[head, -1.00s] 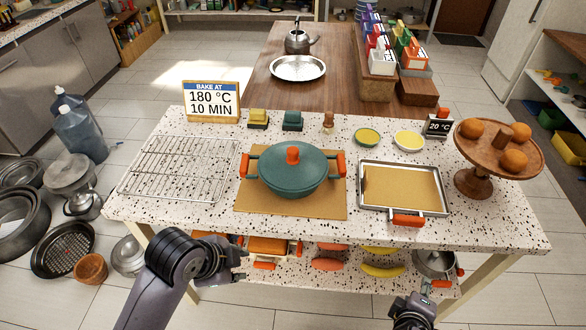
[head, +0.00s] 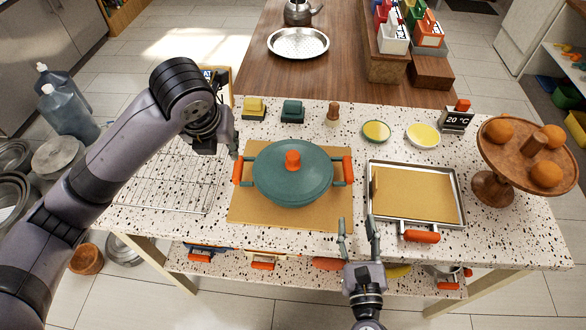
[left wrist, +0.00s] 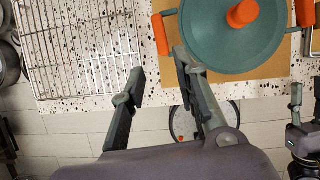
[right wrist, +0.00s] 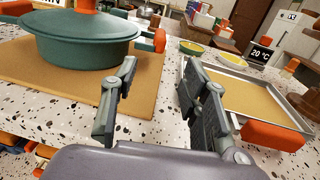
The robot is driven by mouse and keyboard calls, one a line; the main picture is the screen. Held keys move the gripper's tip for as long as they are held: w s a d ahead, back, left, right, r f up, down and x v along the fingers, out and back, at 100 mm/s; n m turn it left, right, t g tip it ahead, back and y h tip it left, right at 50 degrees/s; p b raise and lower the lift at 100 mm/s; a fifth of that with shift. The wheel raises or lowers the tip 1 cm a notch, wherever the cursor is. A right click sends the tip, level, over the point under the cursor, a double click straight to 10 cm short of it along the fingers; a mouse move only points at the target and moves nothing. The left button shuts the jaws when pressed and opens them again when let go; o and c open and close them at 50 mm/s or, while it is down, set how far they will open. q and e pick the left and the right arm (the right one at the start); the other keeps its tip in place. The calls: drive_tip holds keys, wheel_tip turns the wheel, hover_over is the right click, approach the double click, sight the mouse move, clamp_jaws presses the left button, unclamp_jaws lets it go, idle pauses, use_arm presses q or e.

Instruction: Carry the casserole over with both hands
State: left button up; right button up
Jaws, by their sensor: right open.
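The green casserole (head: 292,188), with an orange-knobbed lid on, sits upright on a tan mat (head: 248,217) on the speckled counter. Its left orange handle (head: 238,171) and right orange handle (head: 348,169) are both free. My left gripper (head: 227,147) is above the counter, just left of and behind the left handle; its fingers are apart and empty in the left wrist view (left wrist: 158,88). My right gripper (head: 358,226) is open and empty at the counter's front edge, in front of the right handle. The right wrist view shows the casserole (right wrist: 88,42) ahead and left.
A wire rack (head: 170,190) lies left of the mat. A metal tray (head: 378,212) with an orange handle lies close on the right. A wooden stand (head: 492,188) with oranges is further right. Small bowls and coloured items line the back edge.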

sight(238, 166)
drive_tip(key=shift+s+r, duration=0.2)
drive_tip(key=shift+s, duration=0.2)
use_arm(q)
drive_tip(key=x, duration=1.7)
drive_tip(key=shift+f, duration=0.15)
use_arm(e)
drive_tip(key=w, duration=1.8)
drive_tip(key=shift+w+f, duration=0.1)
drive_tip(key=shift+f, duration=0.05)
use_arm(q)
drive_tip(key=shift+c, duration=0.2)
use_arm(e)
drive_tip(key=shift+c, duration=0.2)
use_arm(q)
clamp_jaws()
use_arm(e)
drive_tip(key=c, duration=0.7)
clamp_jaws()
use_arm(q)
drive_tip(key=shift+w+r, duration=0.15)
drive_tip(key=shift+r, duration=0.1)
use_arm(e)
drive_tip(key=shift+r, duration=0.2)
